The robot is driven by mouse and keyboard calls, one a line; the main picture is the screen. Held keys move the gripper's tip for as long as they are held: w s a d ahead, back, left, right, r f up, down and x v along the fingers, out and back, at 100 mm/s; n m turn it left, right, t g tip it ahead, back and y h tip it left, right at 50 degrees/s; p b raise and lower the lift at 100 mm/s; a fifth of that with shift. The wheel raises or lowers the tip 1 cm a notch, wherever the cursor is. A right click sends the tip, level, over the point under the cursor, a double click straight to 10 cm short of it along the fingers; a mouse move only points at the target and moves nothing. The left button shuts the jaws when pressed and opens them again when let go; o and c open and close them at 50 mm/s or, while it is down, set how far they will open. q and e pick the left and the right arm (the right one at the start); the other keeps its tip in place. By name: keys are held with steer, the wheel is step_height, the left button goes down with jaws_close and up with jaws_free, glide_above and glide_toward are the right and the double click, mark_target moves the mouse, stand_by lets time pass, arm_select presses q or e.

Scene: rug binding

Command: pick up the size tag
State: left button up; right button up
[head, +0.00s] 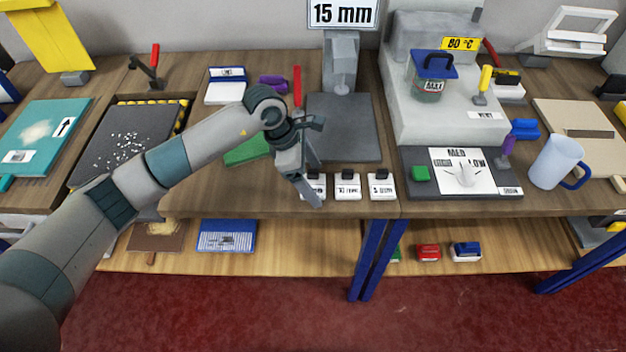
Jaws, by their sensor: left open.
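Three small white tags with black print lie in a row at the front edge of the wooden bench: a left tag (320,184), a middle tag (347,186) that seems to read 10 mm, and a right tag (381,186) whose print ends in mm. My left gripper (316,186) is open, fingers pointing down, over the left tag. Its fingers hide part of that tag and its print. I cannot tell whether they touch it. My right gripper is not in view.
A grey plate (343,130) lies behind the tags, under a press with a 15 mm sign (342,12). To the right are a dial panel (462,172) and a mug (556,162). A lower shelf runs below.

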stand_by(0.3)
arm_select(q)
steer(key=shift+c, duration=0.9)
steer(key=c, duration=0.9)
steer(key=shift+c, duration=0.2)
steer(key=shift+r, duration=0.1)
